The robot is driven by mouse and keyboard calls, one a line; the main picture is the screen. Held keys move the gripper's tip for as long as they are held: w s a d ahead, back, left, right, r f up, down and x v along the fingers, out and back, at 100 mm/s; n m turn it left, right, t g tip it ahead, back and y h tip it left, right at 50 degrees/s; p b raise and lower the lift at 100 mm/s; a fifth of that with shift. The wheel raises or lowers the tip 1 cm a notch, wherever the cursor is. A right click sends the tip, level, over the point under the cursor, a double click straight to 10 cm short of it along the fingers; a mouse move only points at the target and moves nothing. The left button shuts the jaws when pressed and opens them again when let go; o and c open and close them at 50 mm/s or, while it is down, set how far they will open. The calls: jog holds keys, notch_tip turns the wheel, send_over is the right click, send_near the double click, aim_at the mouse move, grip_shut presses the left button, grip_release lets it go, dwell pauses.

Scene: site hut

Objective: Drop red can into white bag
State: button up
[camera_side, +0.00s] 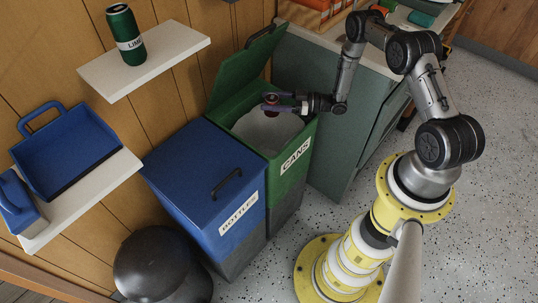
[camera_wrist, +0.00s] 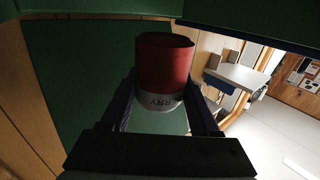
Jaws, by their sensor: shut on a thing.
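A red can (camera_wrist: 164,68) with a pale lettered band fills the middle of the wrist view, between the two fingers of my gripper (camera_wrist: 162,105). My gripper is shut on it. In the side view the red can (camera_side: 270,98) is small and partly covered by my gripper (camera_side: 280,103). The can is over the mouth of the open green bin marked CANS. The white bag (camera_side: 268,133) lines that bin, and its pale inside shows below and in front of the can. The exact height of the can above the bag is hard to tell.
The green bin's lid (camera_side: 247,66) stands open behind the can. A closed blue BOTTLES bin (camera_side: 195,170) is at left, a grey-green cabinet (camera_side: 330,130) at right. A green LIME can (camera_side: 125,35) stands on a wall shelf (camera_side: 175,48). A dark round-topped bin (camera_side: 155,262) is in front.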

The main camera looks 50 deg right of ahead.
jog(key=o, duration=1.5)
jog(key=shift+r, duration=0.3)
notch_tip(320, 180, up, 2)
jog(key=shift+r, duration=0.1)
jog(key=s+r, duration=0.3)
jog(key=s, duration=0.1)
jog(key=s+a+r, duration=0.1)
jog(key=s+r, duration=0.2)
jog(key=s, duration=0.2)
jog(key=s+a+r, duration=0.1)
jog(key=s+r, duration=0.3)
jog(key=shift+s+a+r, duration=0.1)
jog(key=shift+s+a, duration=0.1)
jog(key=shift+s, duration=0.2)
jog(key=shift+a, duration=0.1)
